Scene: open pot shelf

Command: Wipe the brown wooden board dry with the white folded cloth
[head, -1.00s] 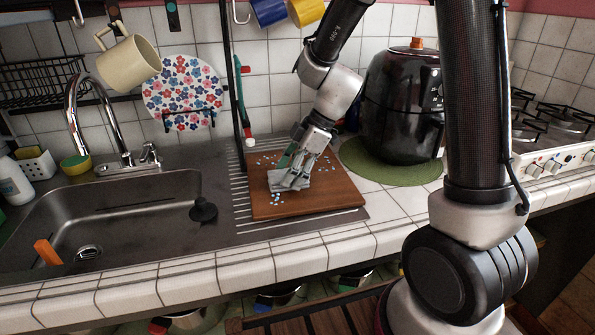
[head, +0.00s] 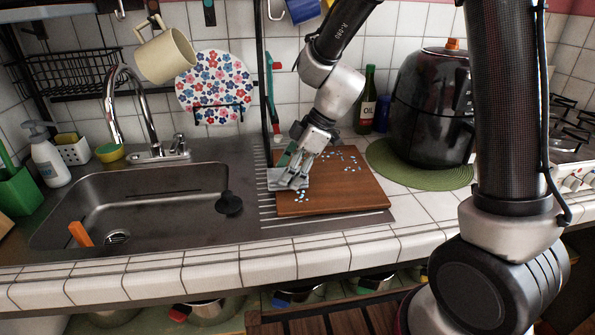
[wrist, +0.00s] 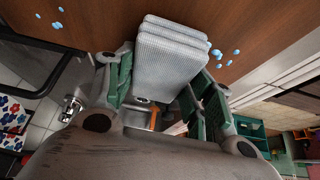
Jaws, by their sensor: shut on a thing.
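The brown wooden board (head: 345,192) lies on the ribbed drainer to the right of the sink. Blue-white water drops (head: 350,160) dot its far and right parts, with a few near its front left. My gripper (head: 292,178) is over the board's left edge, pointing down. It is shut on the white folded cloth (wrist: 170,58), which shows between the fingers in the wrist view. The cloth (head: 284,184) is at the board's left side; whether it presses on the wood is hard to tell. In the wrist view, drops (wrist: 225,55) lie on both sides of the cloth.
The steel sink (head: 150,205) with a black plug (head: 229,202) is to the left. A black air fryer (head: 432,110) on a green mat (head: 400,172), with an oil bottle (head: 367,100), stands behind right. A flowered plate (head: 214,85) and a hanging mug (head: 165,55) are behind the sink.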

